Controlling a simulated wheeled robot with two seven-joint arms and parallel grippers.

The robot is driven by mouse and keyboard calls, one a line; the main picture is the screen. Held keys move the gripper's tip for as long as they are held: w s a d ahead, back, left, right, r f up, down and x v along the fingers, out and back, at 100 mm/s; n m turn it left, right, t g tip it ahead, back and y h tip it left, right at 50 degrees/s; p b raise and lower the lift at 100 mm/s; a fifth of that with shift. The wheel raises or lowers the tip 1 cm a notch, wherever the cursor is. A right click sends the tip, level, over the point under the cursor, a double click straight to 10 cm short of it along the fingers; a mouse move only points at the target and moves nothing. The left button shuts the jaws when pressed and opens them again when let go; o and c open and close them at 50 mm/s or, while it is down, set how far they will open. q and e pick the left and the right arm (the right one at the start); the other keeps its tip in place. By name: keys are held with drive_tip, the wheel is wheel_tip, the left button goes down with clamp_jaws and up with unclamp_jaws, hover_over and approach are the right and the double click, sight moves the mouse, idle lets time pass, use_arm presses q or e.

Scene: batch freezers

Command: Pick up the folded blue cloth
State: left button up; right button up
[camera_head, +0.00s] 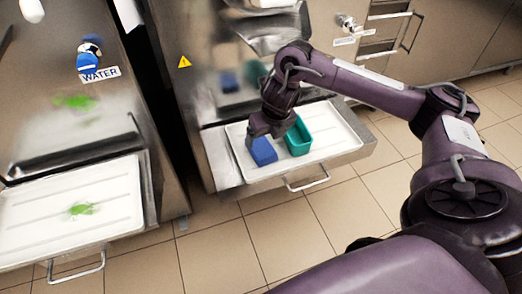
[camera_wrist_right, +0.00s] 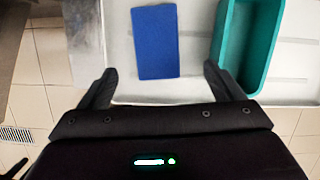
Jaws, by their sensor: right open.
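The folded blue cloth (camera_head: 262,152) lies flat on a white tray (camera_head: 338,144) in the head view. It shows as a blue rectangle (camera_wrist_right: 155,42) at the upper middle of the right wrist view. My right gripper (camera_head: 262,132) is just above the cloth in the head view. In the right wrist view its two fingers (camera_wrist_right: 158,80) are spread apart, with the cloth beyond and between them and nothing held. Contact with the cloth cannot be made out. My left gripper is not in view.
A teal bin (camera_head: 299,137) stands on the same tray, close to the right of the cloth; it is near the right finger in the wrist view (camera_wrist_right: 228,45). The tray has a front handle (camera_head: 308,182). Another white tray (camera_head: 40,212) with a green smear is at left. Steel machine fronts rise behind.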

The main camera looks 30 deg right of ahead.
sight(261, 146)
drive_tip(key=x, duration=0.2)
drive_tip(key=b+x, duration=0.1)
drive_tip(key=x, duration=0.4)
drive_tip(key=shift+w+a+f+b, duration=0.15)
drive_tip(key=shift+w+b, duration=0.2)
drive_tip(key=shift+w, duration=0.05)
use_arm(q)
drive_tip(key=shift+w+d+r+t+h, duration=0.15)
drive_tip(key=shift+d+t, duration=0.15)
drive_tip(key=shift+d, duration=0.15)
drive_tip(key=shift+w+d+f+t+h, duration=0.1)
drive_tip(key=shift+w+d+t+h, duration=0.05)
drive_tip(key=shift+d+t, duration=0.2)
use_arm(e)
drive_tip(key=c, duration=1.1)
drive_tip(key=shift+o, duration=0.2)
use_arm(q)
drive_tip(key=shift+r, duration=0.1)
